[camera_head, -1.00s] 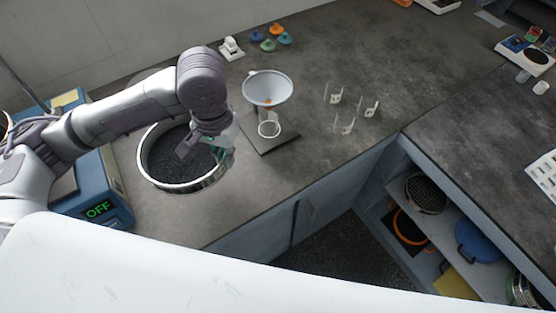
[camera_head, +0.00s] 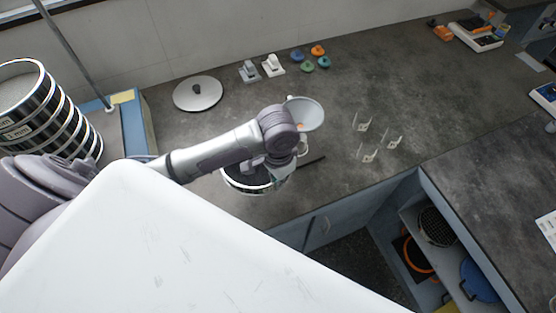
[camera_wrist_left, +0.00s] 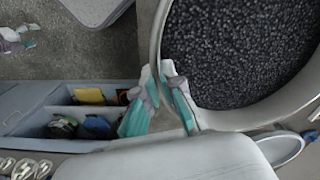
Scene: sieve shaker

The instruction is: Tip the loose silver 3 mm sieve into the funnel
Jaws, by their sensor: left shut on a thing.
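The silver sieve (camera_head: 233,184) is full of dark grains and sits left of and below the funnel in the head view, partly behind my arm. My left gripper (camera_head: 284,170) is at its right rim. In the left wrist view the fingers (camera_wrist_left: 163,98) are shut on the rim of the sieve (camera_wrist_left: 158,28), and the grains (camera_wrist_left: 240,45) lie level inside. The funnel (camera_head: 309,113) is pale grey, on its stand, just beyond the gripper; its lower part is hidden by my arm. I cannot tell the sieve's height above the bench. My right gripper is not in view.
A stack of sieves (camera_head: 62,122) stands at the left on the blue shaker (camera_head: 137,122). A round lid (camera_head: 197,94) lies on the bench. Clear small holders (camera_head: 367,153) stand right of the funnel. Open shelves (camera_head: 425,262) lie under the right bench.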

